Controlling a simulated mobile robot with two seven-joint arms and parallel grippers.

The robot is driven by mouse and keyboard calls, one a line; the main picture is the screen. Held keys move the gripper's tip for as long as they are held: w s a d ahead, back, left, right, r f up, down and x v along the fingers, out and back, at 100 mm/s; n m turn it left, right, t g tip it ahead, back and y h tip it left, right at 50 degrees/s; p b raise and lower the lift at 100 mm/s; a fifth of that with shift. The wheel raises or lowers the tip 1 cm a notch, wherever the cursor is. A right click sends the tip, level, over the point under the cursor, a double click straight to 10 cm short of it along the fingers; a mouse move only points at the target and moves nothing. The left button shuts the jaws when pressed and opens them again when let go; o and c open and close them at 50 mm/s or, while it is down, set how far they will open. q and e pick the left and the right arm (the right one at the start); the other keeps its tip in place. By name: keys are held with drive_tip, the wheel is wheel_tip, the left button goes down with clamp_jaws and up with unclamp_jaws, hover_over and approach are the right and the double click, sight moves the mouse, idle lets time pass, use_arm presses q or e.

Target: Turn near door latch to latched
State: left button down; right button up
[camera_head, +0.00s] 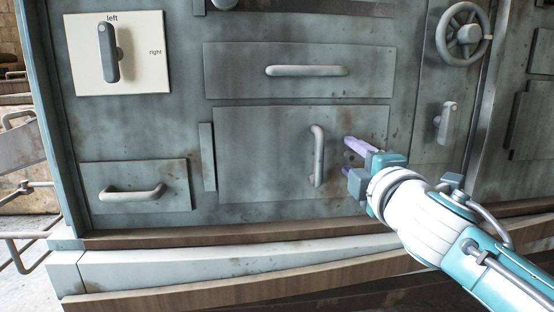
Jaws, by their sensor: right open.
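The near door (262,150) is a grey-green panel low in the cabinet front, and it looks closed. Its upright bar handle (317,157) is near its right side. My right gripper (348,158) comes in from the right, just right of that handle and in front of the door's right edge. Its two purple fingers are apart, one above the other, and nothing is clearly held. I cannot clearly make out the door's latch; the gripper covers part of that edge. My left gripper is not in view.
A drawer front (300,71) is above the door, and a smaller handled panel (135,188) is at lower left. A lever on a plate marked left and right (108,53) is at upper left. A lever (446,122) and handwheel (464,34) are to the right.

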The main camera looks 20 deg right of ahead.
drive_tip(key=shift+s+a, duration=0.1)
drive_tip(key=shift+s, duration=0.35)
drive_tip(key=p+v, duration=0.2)
drive_tip(key=v, duration=0.7)
drive_tip(key=shift+w, duration=0.1)
drive_tip(key=s+d+r+m+g+h+p, duration=0.1)
drive_tip(key=s+r+m+g+p, duration=0.3)
drive_tip(key=r+p, duration=0.75)
drive_tip(key=s+d+r+m+g+h+p, duration=0.1)
drive_tip(key=s+r+m+g+p, duration=0.2)
drive_tip(key=s+r+m+p, duration=0.75)
drive_tip(key=s+a+r+g+y+p, duration=0.2)
drive_tip(key=s+a+r+p, duration=0.15)
drive_tip(key=r+p, duration=0.45)
drive_tip(key=s+a+r+n+g+y+p, duration=0.1)
drive_tip(key=s+a+r+g+y+p, duration=0.2)
drive_tip(key=p, duration=0.8)
drive_tip(key=s+a+r+g+y+p, duration=0.15)
drive_tip(key=s+a+r+p, duration=0.35)
drive_tip(key=p, duration=0.5)
wheel_tip(320, 180, up, 36)
drive_tip(key=w+p, duration=0.1)
drive_tip(key=p, duration=3.3)
drive_tip(key=shift+w+d+p, duration=0.3)
drive_tip(key=shift+p, duration=0.1)
